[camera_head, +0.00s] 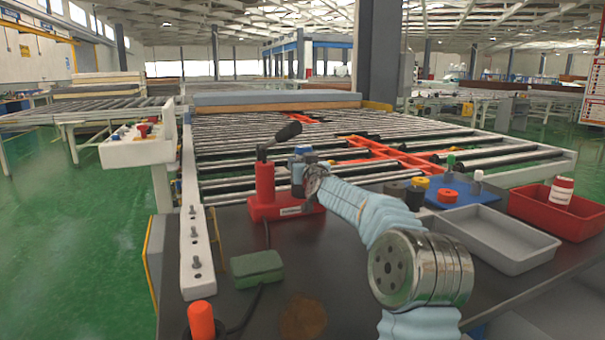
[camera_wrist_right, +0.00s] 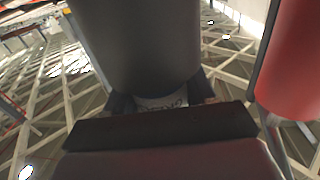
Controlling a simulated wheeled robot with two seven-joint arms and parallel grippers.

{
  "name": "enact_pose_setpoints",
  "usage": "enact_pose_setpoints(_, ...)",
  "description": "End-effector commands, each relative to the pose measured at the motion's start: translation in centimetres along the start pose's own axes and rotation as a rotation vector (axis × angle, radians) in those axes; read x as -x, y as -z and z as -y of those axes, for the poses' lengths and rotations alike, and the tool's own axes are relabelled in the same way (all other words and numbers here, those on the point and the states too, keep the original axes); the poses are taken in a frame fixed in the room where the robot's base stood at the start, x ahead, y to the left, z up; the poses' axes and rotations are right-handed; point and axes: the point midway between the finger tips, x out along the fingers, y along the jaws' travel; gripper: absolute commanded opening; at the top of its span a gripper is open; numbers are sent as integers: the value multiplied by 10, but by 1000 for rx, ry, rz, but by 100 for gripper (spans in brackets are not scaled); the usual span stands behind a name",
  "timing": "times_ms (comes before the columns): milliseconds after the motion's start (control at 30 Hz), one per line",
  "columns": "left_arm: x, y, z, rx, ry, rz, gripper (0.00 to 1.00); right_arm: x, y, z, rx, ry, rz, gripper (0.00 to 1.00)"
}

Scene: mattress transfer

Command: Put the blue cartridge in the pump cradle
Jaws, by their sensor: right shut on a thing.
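The blue cartridge (camera_head: 298,172) is a dark grey cylinder with a blue cap, upright beside the red pump (camera_head: 264,188). My right gripper (camera_head: 309,181) is shut on it, with the arm reaching in from the lower right. In the right wrist view the cartridge (camera_wrist_right: 138,45) fills the middle as a dark cylinder between the fingers. The pump's red column (camera_wrist_right: 295,60) stands close to its right there. The cradle is not clearly visible; whether the cartridge touches the pump base cannot be told. My left gripper is out of view.
A blue mat (camera_head: 476,193) with several capped items lies right of my arm. A green box (camera_head: 257,268) and an orange-handled tool (camera_head: 201,318) are front left. The roller conveyor (camera_head: 225,130) lies behind.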

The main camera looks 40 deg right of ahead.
Motion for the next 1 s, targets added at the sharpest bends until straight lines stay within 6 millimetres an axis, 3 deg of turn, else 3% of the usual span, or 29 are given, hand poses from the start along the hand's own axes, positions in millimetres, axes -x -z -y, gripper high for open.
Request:
enact_pose_setpoints(67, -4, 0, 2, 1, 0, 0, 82, 0, -10, -1, 0, 0, -1, 17)
enact_pose_setpoints(433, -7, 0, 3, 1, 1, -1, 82, 0, -13, 0, 0, 1, -2, 17)
enact_pose_setpoints(467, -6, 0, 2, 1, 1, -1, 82, 0, -13, 0, 0, 1, -1, 58)
enact_pose_setpoints(600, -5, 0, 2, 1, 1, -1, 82, 0, -12, 0, 0, 1, -1, 79)
enact_pose_setpoints(1000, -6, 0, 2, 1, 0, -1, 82, 6, -11, 0, 0, 1, -1, 80)
